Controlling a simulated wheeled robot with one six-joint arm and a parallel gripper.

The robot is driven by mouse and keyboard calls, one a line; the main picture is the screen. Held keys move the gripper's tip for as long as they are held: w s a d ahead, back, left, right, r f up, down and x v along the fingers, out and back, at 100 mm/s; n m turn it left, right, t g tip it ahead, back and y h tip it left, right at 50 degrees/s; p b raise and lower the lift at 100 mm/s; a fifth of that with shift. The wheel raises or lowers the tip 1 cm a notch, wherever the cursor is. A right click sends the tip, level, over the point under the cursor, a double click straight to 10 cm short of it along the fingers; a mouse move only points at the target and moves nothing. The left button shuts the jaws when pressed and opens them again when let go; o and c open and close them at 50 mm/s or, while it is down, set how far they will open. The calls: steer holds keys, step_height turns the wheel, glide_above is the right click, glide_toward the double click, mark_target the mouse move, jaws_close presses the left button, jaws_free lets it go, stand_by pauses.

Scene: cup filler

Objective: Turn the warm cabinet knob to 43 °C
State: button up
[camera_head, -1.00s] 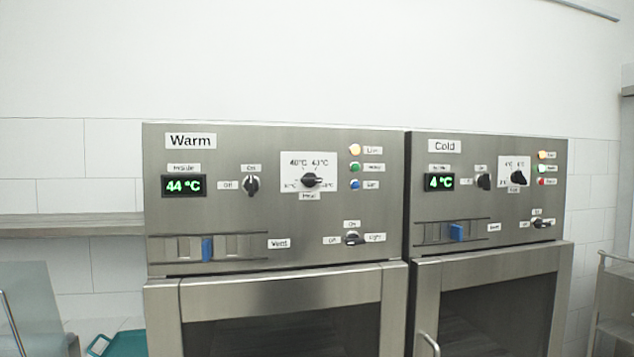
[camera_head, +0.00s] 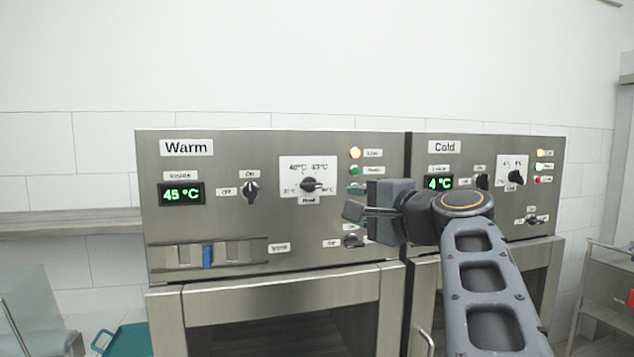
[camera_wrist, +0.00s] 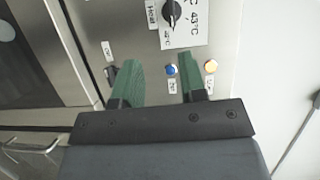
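The warm cabinet's heat knob (camera_head: 311,185) is black, on a white dial plate (camera_head: 292,169) marked 40 °C and 43 °C at the top, with smaller side marks hard to read. Its pointer seems to point right, toward the lower right mark rather than 43 °C. The green Inside display (camera_head: 181,194) reads 45 °C. My gripper (camera_head: 353,200) is right of and slightly below the knob, not touching it.
Indicator lamps (camera_head: 355,153) and a lower three-way switch (camera_head: 353,241) lie close to my gripper. An On/Off knob (camera_head: 251,191) and a blue vent slider (camera_head: 207,256) are farther left. The Cold cabinet (camera_head: 550,200) stands on the right, partly behind my arm.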

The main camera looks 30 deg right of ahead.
mark_target(314, 186)
steer(key=w+p, duration=0.1)
steer(key=w, duration=0.2)
steer(key=w+a+r+p, duration=0.1)
steer(key=w, duration=0.3)
steer(key=w+a+p, duration=0.1)
steer(key=w+p, duration=0.1)
steer(key=w, duration=0.2)
steer(key=shift+w+r, duration=0.25)
steer(key=shift+w+a+f+p, duration=0.1)
steer(key=shift+w+p, duration=0.2)
steer(key=shift+w, duration=0.5)
jaws_close()
